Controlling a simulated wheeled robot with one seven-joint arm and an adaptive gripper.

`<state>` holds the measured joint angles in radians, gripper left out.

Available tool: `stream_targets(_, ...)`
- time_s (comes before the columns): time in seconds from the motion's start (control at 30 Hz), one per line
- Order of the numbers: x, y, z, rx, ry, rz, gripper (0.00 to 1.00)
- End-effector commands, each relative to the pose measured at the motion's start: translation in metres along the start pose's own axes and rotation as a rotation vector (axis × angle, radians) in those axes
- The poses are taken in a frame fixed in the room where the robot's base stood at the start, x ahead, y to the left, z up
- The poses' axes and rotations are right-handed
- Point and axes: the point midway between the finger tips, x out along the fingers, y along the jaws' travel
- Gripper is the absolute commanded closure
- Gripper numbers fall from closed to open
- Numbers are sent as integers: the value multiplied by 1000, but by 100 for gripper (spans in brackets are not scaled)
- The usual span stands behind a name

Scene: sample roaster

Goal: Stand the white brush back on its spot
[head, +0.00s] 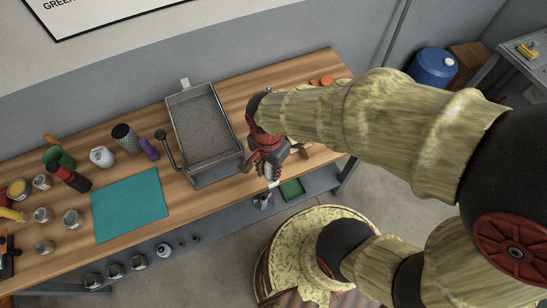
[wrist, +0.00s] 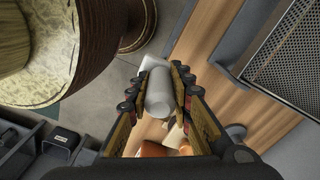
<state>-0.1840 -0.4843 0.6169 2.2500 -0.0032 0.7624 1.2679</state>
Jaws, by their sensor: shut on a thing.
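My gripper (head: 268,170) hangs by the front edge of the wooden bench, right of the mesh tray. In the wrist view my gripper (wrist: 158,85) is shut on the white brush (wrist: 159,98). The brush shows as a pale cylinder between the fingers, with a paler, wider part beyond it. In the head view only a small white bit of the brush (head: 273,184) shows below the fingers. The brush is off the bench surface. I cannot tell which spot is the brush's own.
The metal mesh tray (head: 188,92) stands left of my gripper. A teal mat (head: 96,222) lies further left, with jars, bottles and a dark grinder (head: 123,134) around it. Orange pieces (head: 322,81) lie at the bench's right end. A green tray (head: 291,189) is on the lower shelf.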

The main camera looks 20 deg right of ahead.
Motion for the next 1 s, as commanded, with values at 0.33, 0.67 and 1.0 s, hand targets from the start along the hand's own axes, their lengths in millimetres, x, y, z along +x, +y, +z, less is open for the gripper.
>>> stream_targets(0.33,31,-40,-48,22,-1,2,100)
stream_targets(0.67,77,-77,-90,19,-1,1,100)
stream_targets(1.0,97,-89,-104,18,0,0,100)
